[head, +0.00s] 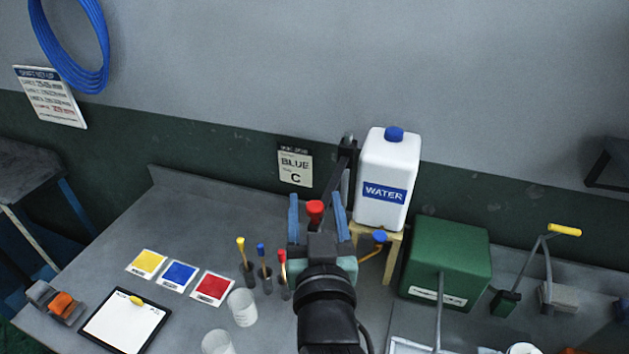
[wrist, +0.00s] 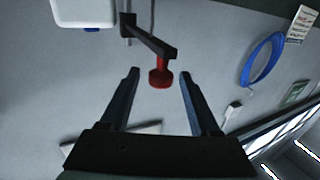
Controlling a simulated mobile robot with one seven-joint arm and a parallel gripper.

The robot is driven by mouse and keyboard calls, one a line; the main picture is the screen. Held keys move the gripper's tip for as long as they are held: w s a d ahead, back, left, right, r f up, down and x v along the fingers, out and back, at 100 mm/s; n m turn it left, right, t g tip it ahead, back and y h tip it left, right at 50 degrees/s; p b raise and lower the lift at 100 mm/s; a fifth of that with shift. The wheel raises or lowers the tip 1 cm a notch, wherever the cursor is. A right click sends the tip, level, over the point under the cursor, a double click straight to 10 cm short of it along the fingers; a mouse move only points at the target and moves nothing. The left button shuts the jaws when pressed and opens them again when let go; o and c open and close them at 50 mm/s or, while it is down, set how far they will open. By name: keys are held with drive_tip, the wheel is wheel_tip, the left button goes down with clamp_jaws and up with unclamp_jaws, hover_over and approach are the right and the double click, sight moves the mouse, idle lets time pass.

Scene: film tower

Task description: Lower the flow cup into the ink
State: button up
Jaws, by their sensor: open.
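A red knob (head: 315,209) stands at the end of a black bracket arm (head: 333,178) that comes from a dark post by the wall. My gripper (head: 309,197) is open, its blue-grey fingers on either side of the red knob in the head view. In the wrist view, my gripper (wrist: 159,77) also shows open, with the red knob (wrist: 159,77) between the fingertips and a visible gap on each side. The wrist picture is upside down. No flow cup or ink can be made out; what is under the bracket is hidden behind my gripper and arm.
A white water jug (head: 387,180) on a wooden stand is close right of my gripper, with a green box (head: 446,263) farther right. Two white cups (head: 242,307), several dark holders with coloured handles, colour cards (head: 180,275) and a clipboard (head: 125,322) lie left.

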drive_tip(key=shift+w+a+p, duration=0.15)
drive_tip(key=shift+w+p, duration=0.25)
drive_tip(key=shift+w, duration=1.4)
clamp_jaws()
